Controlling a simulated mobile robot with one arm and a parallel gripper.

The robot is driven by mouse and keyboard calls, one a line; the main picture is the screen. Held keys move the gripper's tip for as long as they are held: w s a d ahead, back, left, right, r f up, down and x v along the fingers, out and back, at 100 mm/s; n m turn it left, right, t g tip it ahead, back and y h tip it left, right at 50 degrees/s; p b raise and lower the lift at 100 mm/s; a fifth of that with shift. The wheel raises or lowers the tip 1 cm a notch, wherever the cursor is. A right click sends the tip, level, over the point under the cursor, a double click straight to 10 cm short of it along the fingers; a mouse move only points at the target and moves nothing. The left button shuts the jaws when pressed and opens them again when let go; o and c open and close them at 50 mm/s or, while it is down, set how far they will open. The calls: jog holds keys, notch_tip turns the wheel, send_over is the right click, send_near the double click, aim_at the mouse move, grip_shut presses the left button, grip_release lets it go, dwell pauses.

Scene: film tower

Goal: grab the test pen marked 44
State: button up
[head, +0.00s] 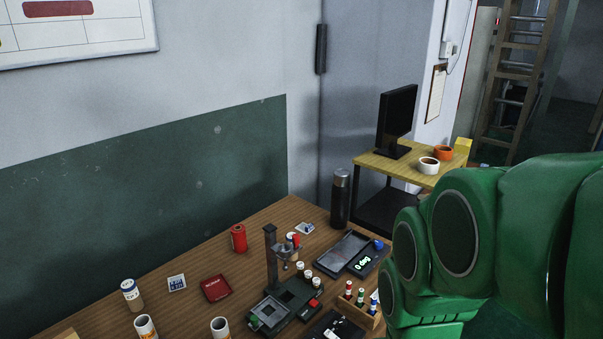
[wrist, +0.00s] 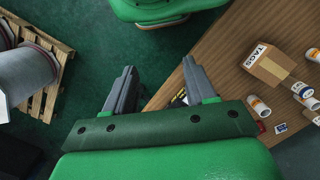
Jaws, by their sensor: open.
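In the head view, several small pens or vials with red, green and blue-marked tops stand upright in a wooden holder (head: 352,314) near the table's right side. A red-topped one (head: 348,288), a green one (head: 361,295) and a blue one (head: 374,302) show there. Their numbers are too small to read, so I cannot tell which is marked 44. My gripper (wrist: 159,72) is open and empty in the wrist view, its two grey fingers apart over the green floor beside the table edge. My green arm fills the right of the head view and hides part of the table.
The wooden table (head: 190,264) holds a stand (head: 271,262), a black flask (head: 340,200), a grey tray (head: 342,250) and a red can (head: 238,238). A cardboard box (wrist: 269,63) shows in the wrist view. A loaded pallet (wrist: 55,75) lies left. Green floor is clear between.

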jog(key=c, duration=0.4)
jog(key=n+t+h, duration=0.4)
jog(key=n+h, duration=0.7)
jog(key=n, duration=0.5)
send_over(348, 288)
jog(key=s+d, duration=0.2)
jog(key=s, duration=0.6)
notch_tip(348, 288, down, 14)
jog(key=w+a+f+n+t, duration=0.5)
jog(key=a+f+n, duration=0.2)
jog(key=a+n, duration=0.1)
jog(key=shift+h, duration=0.3)
jog(key=shift+f+x, duration=0.15)
jog(key=shift+x, duration=1.9)
jog(key=shift+f+x, duration=0.15)
jog(key=shift+x, duration=1.9)
